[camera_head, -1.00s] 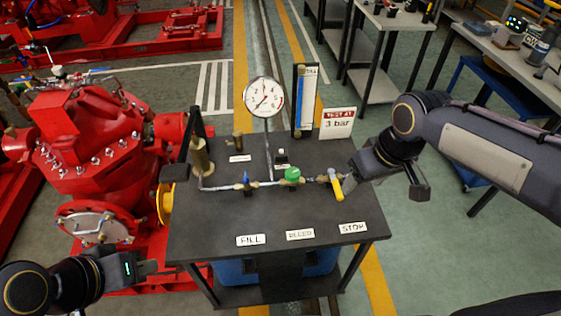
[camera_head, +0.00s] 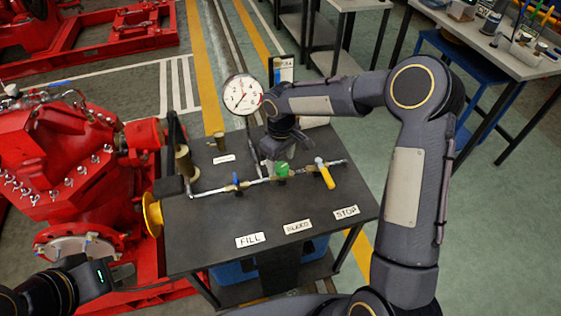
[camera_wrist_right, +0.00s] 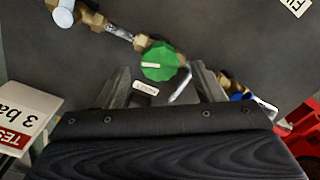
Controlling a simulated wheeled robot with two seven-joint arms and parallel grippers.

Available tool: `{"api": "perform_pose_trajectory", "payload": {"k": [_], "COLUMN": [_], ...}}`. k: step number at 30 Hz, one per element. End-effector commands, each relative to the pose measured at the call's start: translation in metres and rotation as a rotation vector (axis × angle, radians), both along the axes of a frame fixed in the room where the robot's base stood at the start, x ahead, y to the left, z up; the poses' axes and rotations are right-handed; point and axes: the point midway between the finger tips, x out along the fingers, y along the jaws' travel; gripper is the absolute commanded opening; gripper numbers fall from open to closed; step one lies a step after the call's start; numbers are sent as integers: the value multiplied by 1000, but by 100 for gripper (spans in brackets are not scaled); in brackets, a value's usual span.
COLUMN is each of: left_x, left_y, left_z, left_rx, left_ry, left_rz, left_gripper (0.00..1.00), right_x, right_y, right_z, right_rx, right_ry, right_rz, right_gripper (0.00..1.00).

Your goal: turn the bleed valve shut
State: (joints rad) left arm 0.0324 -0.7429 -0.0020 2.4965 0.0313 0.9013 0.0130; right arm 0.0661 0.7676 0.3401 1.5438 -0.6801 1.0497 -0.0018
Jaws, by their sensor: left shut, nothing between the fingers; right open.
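The bleed valve has a green knob (camera_head: 282,169) on the pipe run across the dark bench, behind the BLEED label (camera_head: 298,227). In the right wrist view the green knob (camera_wrist_right: 160,62) has a pale bar on its face and sits just beyond and between the fingertips. My right gripper (camera_head: 281,154) is open above and slightly behind the knob, pointing down. In its wrist view the two fingers (camera_wrist_right: 163,80) stand apart, and I cannot tell whether they touch the knob. My left gripper (camera_head: 124,277) is shut and empty at the lower left, off the bench.
A blue-handled valve (camera_head: 237,181) lies left of the knob and a yellow-handled valve (camera_head: 324,173) right of it. The pressure gauge (camera_head: 243,95) stands behind, close to my right forearm. A red pump (camera_head: 75,165) is left of the bench.

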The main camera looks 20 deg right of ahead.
Motion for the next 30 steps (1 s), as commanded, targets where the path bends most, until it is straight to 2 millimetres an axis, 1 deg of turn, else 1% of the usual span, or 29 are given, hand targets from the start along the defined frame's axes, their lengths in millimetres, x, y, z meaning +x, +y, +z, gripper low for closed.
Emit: {"api": "perform_pose_trajectory", "payload": {"k": [3,6,14,17,24,25,30], "left_x": [0,0,0,0,0,0,0], "left_y": [0,0,0,0,0,0,0], "left_z": [2,2,2,2,2,2,1], "left_rx": [0,0,0,0,0,0,0], "left_ry": [0,0,0,0,0,0,0], "left_rz": [0,0,0,0,0,0,0], "left_gripper": [0,0,0,0,0,0,0], "right_x": [0,0,0,0,0,0,0], "right_y": [0,0,0,0,0,0,0], "right_z": [-13,-18,-20,-20,-19,-19,-20], "right_rx": [0,-1,-1,-1,-1,-1,0], "right_ry": [2,1,-1,-1,-1,-1,-1], "right_rz": [0,0,0,0,-1,-1,-11], "right_gripper": [62,62,62,50,19,17,17]}}
